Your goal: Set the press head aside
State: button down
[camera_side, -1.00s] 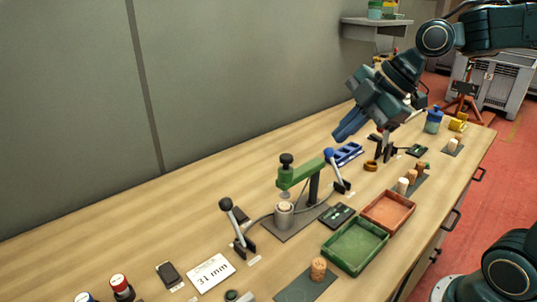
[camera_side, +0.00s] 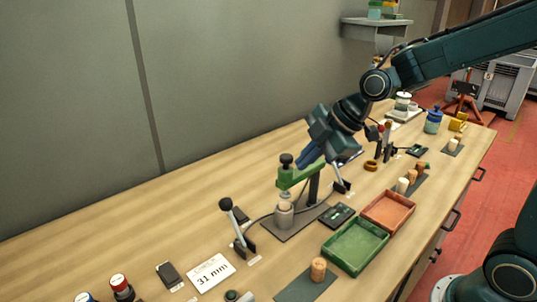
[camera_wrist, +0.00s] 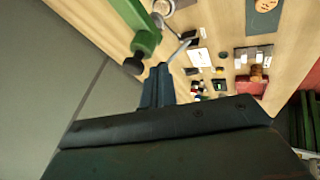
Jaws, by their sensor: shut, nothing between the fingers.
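The press has a green head arm (camera_side: 298,175) with a black knob (camera_side: 286,159) on top, carried on a dark post over a grey plate. A small pale piece (camera_side: 285,197) shows between the head and a grey cup (camera_side: 284,215); I cannot tell whether it touches the head. My gripper (camera_side: 303,165) is shut and empty, its blue fingers slanting down just behind and right of the knob. In the wrist view the closed fingers (camera_wrist: 158,75) are beside the green head (camera_wrist: 137,20) and its black knob (camera_wrist: 134,66). Contact is not clear.
A black-knobbed lever (camera_side: 236,220) stands left of the press. A green tray (camera_side: 355,268) and a reddish tray (camera_side: 388,228) lie at right. A card marked 31 mm (camera_side: 211,272) and a cork (camera_side: 318,268) are near the front. The table is clear behind the press.

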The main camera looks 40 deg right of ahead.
aim_at(283, 158)
jog(key=shift+w+d+f, duration=0.15)
jog(key=shift+w, duration=0.75)
jog(key=shift+w, duration=0.15)
jog(key=shift+w+a+m+t+h, duration=0.25)
jog(key=shift+w+m+h, duration=0.1)
jog(key=shift+w+m, duration=0.35)
jog(key=shift+w+a+m+t+h, duration=0.2)
jog(key=shift+w+m+h, duration=0.15)
jog(key=shift+w+m, duration=0.3)
jog(key=w+d+m+g+h, duration=0.2)
jog(key=w+d+m+h, duration=0.5)
jog(key=w+m, duration=0.5)
jog(key=shift+w+d+m+g+h, duration=0.2)
jog(key=shift+d+m+g+h, duration=0.15)
jog(key=shift+d+m, duration=0.7)
jog(key=shift+a, duration=0.1)
jog(key=shift+a, duration=0.1)
